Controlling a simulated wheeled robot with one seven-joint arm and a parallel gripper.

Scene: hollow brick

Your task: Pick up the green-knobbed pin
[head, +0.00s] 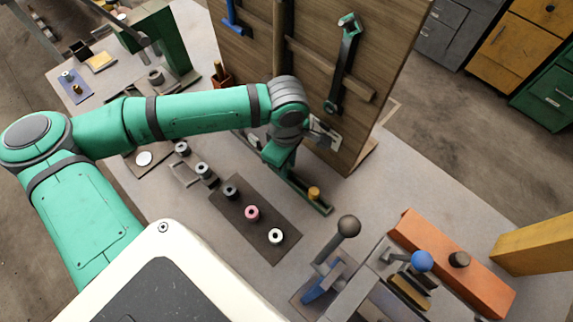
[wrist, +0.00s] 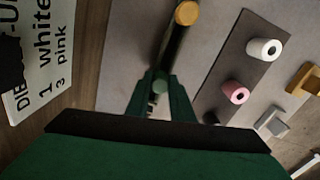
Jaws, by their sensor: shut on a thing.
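The green-knobbed pin shows in the wrist view as a small green knob (wrist: 160,86) between my fingertips. My gripper (wrist: 161,98) is shut on it, over the narrow dark green rail (wrist: 172,55). I cannot tell whether the pin is clear of the rail. In the head view my gripper (head: 272,165) points down at the rail (head: 320,207), near the foot of the wooden board. The pin is hidden there behind the gripper. A yellow-knobbed pin (head: 314,193) stands at the rail's near end and also shows in the wrist view (wrist: 186,13).
A dark strip (head: 262,236) beside the rail holds grey, pink (head: 252,213) and white (head: 276,236) spools. The upright wooden board (head: 300,60) stands close behind my gripper. A lever fixture (head: 348,226) and an orange block (head: 450,262) stand at right.

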